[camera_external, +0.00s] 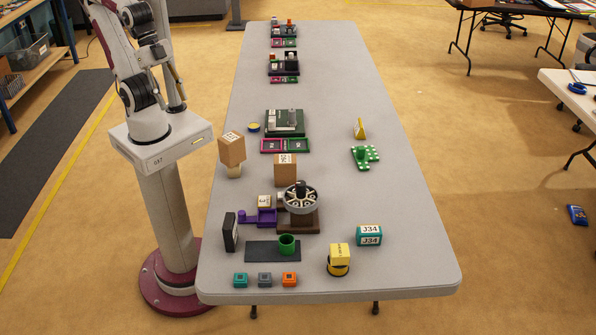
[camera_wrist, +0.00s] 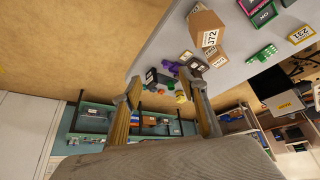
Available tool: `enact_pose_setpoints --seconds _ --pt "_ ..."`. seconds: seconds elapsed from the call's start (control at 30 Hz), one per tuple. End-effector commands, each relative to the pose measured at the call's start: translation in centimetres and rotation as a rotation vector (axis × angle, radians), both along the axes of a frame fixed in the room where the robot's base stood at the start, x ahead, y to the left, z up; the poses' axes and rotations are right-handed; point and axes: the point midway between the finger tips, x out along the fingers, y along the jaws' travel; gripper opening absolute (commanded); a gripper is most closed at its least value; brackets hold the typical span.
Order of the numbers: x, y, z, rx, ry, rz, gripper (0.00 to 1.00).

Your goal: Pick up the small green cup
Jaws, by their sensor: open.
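The small green cup (camera_external: 288,245) stands upright at the right end of a flat black plate (camera_external: 262,252), near the front of the long grey table (camera_external: 410,262). In the wrist view the cup is too small to pick out surely among the distant objects between the fingers. My gripper (camera_wrist: 162,87) is open and empty, with its two fingers wide apart, high up and far from the cup. In the external view my arm is folded up over its base, left of the table, and the fingers cannot be made out clearly.
Behind the cup stand a brown-based wheel device (camera_external: 300,197) and a purple part (camera_external: 262,217). A black block (camera_external: 230,232) is left, a yellow block (camera_external: 339,252) right. Small coloured blocks (camera_external: 264,280) lie in front. A stacked cardboard box (camera_external: 231,148) is near the left edge.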

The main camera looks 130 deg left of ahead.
Motion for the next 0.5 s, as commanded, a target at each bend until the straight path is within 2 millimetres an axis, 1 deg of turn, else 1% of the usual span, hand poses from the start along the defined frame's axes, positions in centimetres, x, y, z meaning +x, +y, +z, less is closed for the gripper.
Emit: enact_pose_setpoints --seconds 0.37,0.5 --pt "0.09 0.02 0.0 0.001 -0.001 0.0 0.39" --pt "0.82 0.15 0.0 0.004 -0.007 0.002 0.39"
